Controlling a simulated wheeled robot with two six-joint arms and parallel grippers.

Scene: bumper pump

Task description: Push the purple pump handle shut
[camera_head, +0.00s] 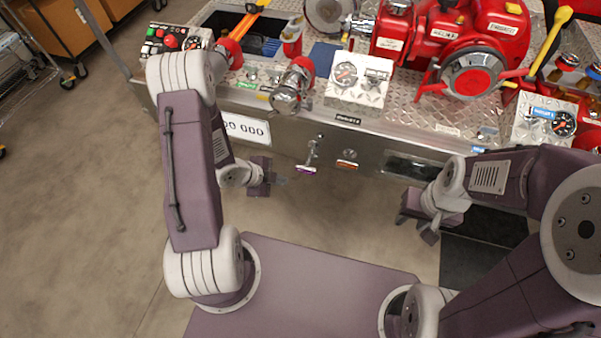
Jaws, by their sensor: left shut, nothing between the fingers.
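The pump handle (306,169) is a small lever with a purple lower end. It hangs from a metal fitting on the front panel (275,135) of the pump bumper. My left gripper (282,181) is just left of the handle, shut and empty, with its fingertips pointing right. A small gap seems to separate the fingertips from the handle, but contact is hard to tell from above. My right gripper (431,238) is in front of the panel, well to the right of the handle. Its fingers are small and partly hidden, so its opening is unclear.
The bumper top carries a red engine pump (468,35), white gauge plates (358,78) and a red-collared metal valve (291,86). A dark mat (480,255) lies at the lower right. Wheeled carts stand at the upper left. The floor at the left is clear.

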